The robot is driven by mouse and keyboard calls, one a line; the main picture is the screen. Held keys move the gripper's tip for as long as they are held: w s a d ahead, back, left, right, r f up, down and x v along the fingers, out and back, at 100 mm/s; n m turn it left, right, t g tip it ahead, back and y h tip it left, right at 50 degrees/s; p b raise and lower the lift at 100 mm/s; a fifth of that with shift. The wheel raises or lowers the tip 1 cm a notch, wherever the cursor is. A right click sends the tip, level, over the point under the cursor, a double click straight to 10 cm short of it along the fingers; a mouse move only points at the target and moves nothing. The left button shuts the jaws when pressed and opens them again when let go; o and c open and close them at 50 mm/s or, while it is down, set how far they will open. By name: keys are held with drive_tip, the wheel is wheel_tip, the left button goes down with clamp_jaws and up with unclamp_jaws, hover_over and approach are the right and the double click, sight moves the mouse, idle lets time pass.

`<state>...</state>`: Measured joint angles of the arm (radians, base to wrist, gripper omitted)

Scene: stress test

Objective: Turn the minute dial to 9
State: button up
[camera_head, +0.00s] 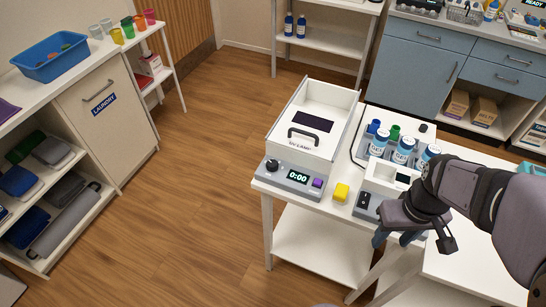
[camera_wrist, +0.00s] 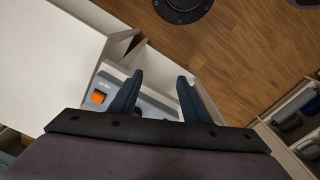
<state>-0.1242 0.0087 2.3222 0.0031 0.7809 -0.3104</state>
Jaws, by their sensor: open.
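The UV lamp box (camera_head: 312,125) is white with a grey front and stands on a small white table. Its round black dial (camera_head: 272,164) is at the left end of the front panel, beside a display (camera_head: 298,177) that reads 0:00. A purple button (camera_head: 317,183) is at the panel's right end. The dial's markings are too small to read. My gripper (camera_head: 393,239) is open and empty, well to the right of the dial and apart from it. The wrist view shows its two dark fingers spread (camera_wrist: 160,78); the dial cannot be made out there.
A smaller white device (camera_head: 383,178) stands near my gripper; an orange switch (camera_wrist: 99,97) shows in the wrist view. Several blue-labelled bottles (camera_head: 402,151) stand behind it. Floor (camera_head: 215,190) left of the table is clear.

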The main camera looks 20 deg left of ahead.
drive_tip(key=w+a+r+n+p, duration=0.1)
drive_tip(key=w+a+r+n, duration=0.2)
drive_tip(key=w+a+n, duration=0.35)
wheel_tip(320, 180, up, 3)
drive_tip(key=n+p, duration=0.4)
drive_tip(key=n, duration=1.7)
hover_over(273, 163)
drive_tip(key=shift+d+f+y, duration=0.15)
drive_tip(key=shift+d+y, duration=0.1)
drive_tip(key=shift+y, duration=0.05)
drive_tip(key=shift+s+a, duration=0.1)
drive_tip(key=shift+a+f+p, duration=0.15)
drive_tip(key=shift+f+p, duration=1.05)
drive_tip(key=shift+f, duration=2.45)
drive_tip(key=shift+c, duration=0.4)
drive_tip(key=c, duration=1)
